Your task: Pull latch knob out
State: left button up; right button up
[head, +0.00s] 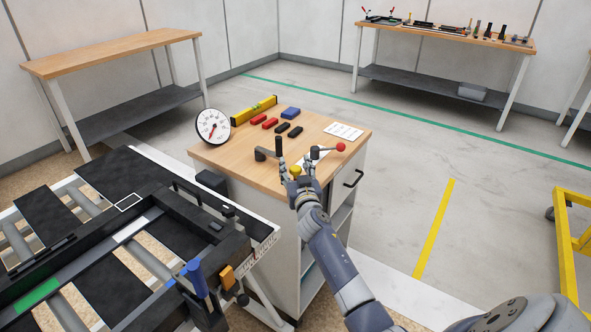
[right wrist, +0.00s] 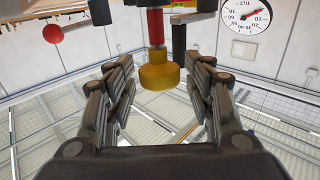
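The latch knob (head: 296,171) is yellow and sits at the near side of the small wooden-topped cabinet. In the right wrist view the knob (right wrist: 159,76) hangs from a red and dark shaft (right wrist: 155,28). My right gripper (head: 297,160) is open, with a finger on either side of the knob. In the right wrist view the gripper (right wrist: 160,75) shows a gap between each finger and the knob, with no clear contact. The knob's mount is partly hidden behind the gripper in the head view. My left gripper is not in view.
A dial gauge (head: 213,127), a yellow level (head: 254,109) and small red, black and blue blocks lie behind. A roller fixture (head: 130,240) stands at left.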

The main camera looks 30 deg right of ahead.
jog(key=shift+s+f, duration=0.1)
jog(key=shift+f, duration=0.15)
jog(key=shift+s+a, duration=0.15)
jog(key=shift+s, duration=0.1)
jog(key=v, duration=1.1)
jog(key=shift+s, duration=0.15)
